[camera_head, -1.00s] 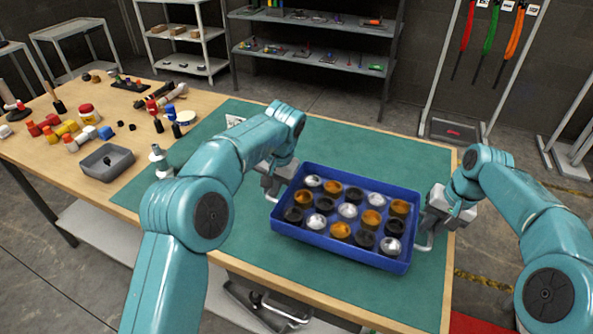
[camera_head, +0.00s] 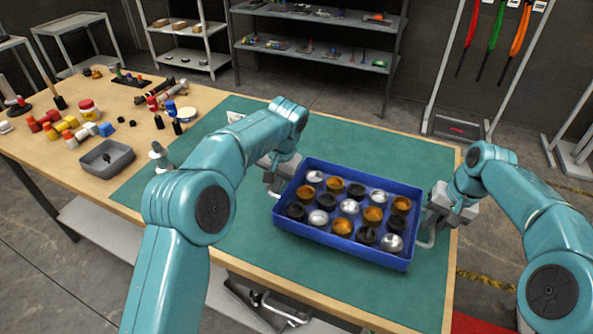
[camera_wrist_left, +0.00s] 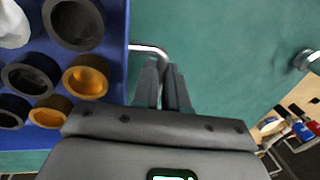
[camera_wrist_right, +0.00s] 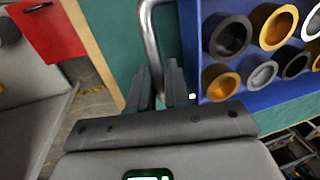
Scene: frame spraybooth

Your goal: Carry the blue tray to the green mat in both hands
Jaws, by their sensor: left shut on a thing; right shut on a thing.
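The blue tray (camera_head: 335,243) holds rows of silver, orange and black cups and is over the green mat (camera_head: 350,145) in the head view. I cannot tell whether its bottom touches the mat. My left gripper (camera_head: 273,188) is shut on the metal handle at the tray's left end. The left wrist view shows this handle (camera_wrist_left: 150,49) running into the closed fingers (camera_wrist_left: 165,80). My right gripper (camera_head: 430,222) is shut on the handle at the right end. The right wrist view shows that handle (camera_wrist_right: 149,35) at the fingers (camera_wrist_right: 162,80). The tray looks roughly level.
A grey bin (camera_head: 107,158) and several bottles and tools stand on the wooden table's left part. A small grey-white fixture (camera_head: 158,156) is at the mat's left edge. Shelves (camera_head: 315,50) stand behind. The mat behind the tray is clear.

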